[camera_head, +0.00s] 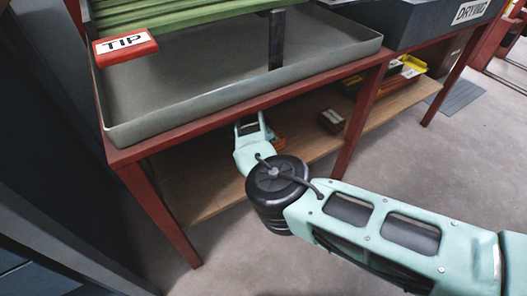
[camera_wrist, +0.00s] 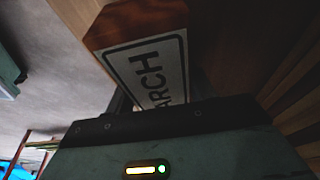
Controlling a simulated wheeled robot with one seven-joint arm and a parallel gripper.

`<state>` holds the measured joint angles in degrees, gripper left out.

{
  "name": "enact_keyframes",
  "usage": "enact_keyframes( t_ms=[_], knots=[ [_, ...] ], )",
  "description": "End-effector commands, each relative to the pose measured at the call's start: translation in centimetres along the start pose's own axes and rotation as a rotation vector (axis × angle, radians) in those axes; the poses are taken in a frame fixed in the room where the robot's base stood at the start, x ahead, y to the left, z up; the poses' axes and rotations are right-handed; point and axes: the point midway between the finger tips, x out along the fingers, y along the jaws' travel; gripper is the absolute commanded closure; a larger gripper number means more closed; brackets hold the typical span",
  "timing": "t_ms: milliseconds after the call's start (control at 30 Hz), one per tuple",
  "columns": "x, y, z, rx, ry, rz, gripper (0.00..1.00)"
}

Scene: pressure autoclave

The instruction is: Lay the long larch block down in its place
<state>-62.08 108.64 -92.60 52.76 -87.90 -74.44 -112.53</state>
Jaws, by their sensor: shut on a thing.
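The larch block (camera_wrist: 120,22) fills the upper middle of the wrist view, a reddish-brown wooden piece with a white label (camera_wrist: 150,72) on which "ARCH" can be read. My gripper (camera_head: 250,124) is shut on it; its dark edge covers the start of the label. In the head view my gripper reaches in under the tray bench, above the lower wooden shelf (camera_head: 190,190). The block is mostly hidden there by the bench and my gripper. I cannot tell whether the block touches the shelf, nor can I pick out its place.
Above stands a red-framed bench (camera_head: 165,215) with a grey tray (camera_head: 220,88), green slats and a red "TIP" sign (camera_head: 125,46). Yellow items (camera_head: 410,66) lie further right. A bench leg (camera_head: 360,120) stands right of my gripper.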

Motion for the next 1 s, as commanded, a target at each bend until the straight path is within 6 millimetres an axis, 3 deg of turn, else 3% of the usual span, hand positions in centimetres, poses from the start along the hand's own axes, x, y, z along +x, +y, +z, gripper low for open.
enact_keyframes(
  t_ms=[100,200,300,667,700,767,1000],
  knots=[
    [0.2,-0.9,-0.1,0.0,0.002,-0.001,0.81],
    [2.5,-0.7,0.6,-0.001,0.003,0.0,0.81],
    [3.5,-0.7,0.9,-0.002,0.004,0.0,0.81],
    [3.5,-0.7,0.9,0.0,0.002,-0.001,0.81],
    [3.6,-0.7,0.9,0.0,0.002,0.0,0.4],
    [3.6,-0.7,0.9,0.0,0.002,-0.001,0.24],
    [3.5,-0.7,0.9,0.0,0.002,-0.001,0.24]
  ],
)
